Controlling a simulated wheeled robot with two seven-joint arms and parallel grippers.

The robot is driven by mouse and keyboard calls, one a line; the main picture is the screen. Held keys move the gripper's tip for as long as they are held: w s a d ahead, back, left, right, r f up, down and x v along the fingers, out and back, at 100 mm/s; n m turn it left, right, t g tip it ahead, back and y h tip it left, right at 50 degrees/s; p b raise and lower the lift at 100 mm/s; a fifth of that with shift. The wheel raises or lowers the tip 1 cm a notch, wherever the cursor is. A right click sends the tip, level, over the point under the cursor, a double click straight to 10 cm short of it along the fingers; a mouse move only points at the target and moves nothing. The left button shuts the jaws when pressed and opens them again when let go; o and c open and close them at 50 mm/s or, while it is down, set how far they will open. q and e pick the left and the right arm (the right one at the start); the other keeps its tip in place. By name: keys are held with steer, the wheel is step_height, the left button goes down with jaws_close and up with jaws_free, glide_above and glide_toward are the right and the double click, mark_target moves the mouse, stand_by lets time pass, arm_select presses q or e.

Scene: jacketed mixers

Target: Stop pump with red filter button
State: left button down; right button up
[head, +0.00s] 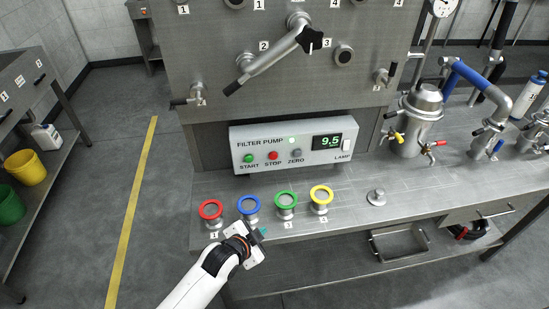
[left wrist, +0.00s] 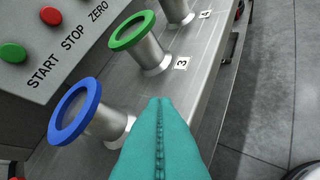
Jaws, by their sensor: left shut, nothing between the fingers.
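My left gripper (head: 263,233) is shut and empty at the bench's front edge, near the blue-ringed fitting, apart from the buttons. Its teal fingers (left wrist: 160,102) are pressed together. My right gripper is not in view.
A steel handle (head: 270,56) hangs above the box. A steel vessel (head: 417,120) stands to the right.

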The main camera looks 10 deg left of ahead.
mark_target(273, 156)
arm_select(q)
steer(key=w+d+r+m+t+h, duration=0.1)
steer(key=w+r+m, duration=0.1)
steer(key=w, duration=0.1)
steer(key=w+r+m+t+h, duration=0.1)
steer(key=w+r+m, duration=0.1)
steer(key=w+r, duration=0.1)
steer(key=w+d+r+m+t, duration=0.1)
steer(key=w+r, duration=0.1)
steer(key=w, duration=0.2)
steer(key=shift+d+r+m+t+h, duration=0.3)
steer(key=shift+r+m+t+h, duration=0.1)
steer(key=shift+w+a+f+b, duration=0.1)
steer(key=shift+w+a+b, duration=0.1)
steer(key=shift+w+b, duration=0.25)
steer(key=w+a+b, duration=0.3)
steer(key=w+b, duration=0.1)
steer(key=w, duration=0.3)
steer(key=shift+w, duration=0.15)
steer(key=shift+w+b, duration=0.1)
steer(key=shift+b, duration=0.2)
stand_by(0.9)
steer(key=shift+w+a, duration=0.15)
steer(key=shift+w, duration=0.15)
